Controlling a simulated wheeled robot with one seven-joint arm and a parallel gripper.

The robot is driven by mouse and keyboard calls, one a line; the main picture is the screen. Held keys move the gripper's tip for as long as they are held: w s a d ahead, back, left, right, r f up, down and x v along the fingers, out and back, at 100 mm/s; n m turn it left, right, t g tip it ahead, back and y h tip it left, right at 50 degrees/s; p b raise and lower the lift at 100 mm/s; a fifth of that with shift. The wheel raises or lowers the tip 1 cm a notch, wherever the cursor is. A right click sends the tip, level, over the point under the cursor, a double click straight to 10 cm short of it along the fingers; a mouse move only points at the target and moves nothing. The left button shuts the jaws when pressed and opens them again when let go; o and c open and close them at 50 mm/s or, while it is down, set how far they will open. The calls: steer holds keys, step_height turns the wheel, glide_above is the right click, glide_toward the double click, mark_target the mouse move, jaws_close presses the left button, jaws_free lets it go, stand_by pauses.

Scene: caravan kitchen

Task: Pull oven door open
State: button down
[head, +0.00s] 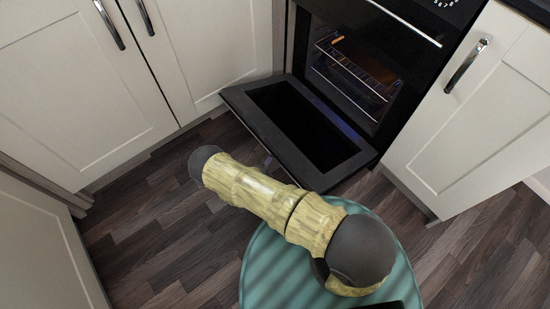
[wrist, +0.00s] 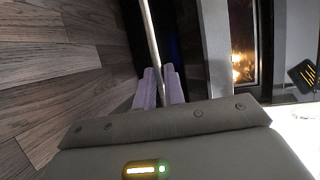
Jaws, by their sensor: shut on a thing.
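The oven door (head: 355,158) is folded down and stands wide open, close to level, with its dark inner panel facing up in the head view. The lit oven cavity (head: 350,70) with wire racks shows behind it. In the wrist view my gripper (wrist: 160,88) has its two pale fingers closed around a thin light bar, the door handle (wrist: 152,40). In the head view my arm hides most of the gripper and the handle at the door's outer edge.
White cupboards (head: 75,85) with metal handles stand left of the oven, and another cupboard (head: 480,115) stands right. A second bar handle (head: 405,22) is above the cavity. Dark wood floor (head: 150,215) lies clear to the left of my arm.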

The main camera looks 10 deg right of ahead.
steer(key=shift+w+r, duration=0.15)
steer(key=shift+r, duration=0.1)
steer(key=c, duration=1.5)
jaws_free()
steer(key=shift+f, duration=0.1)
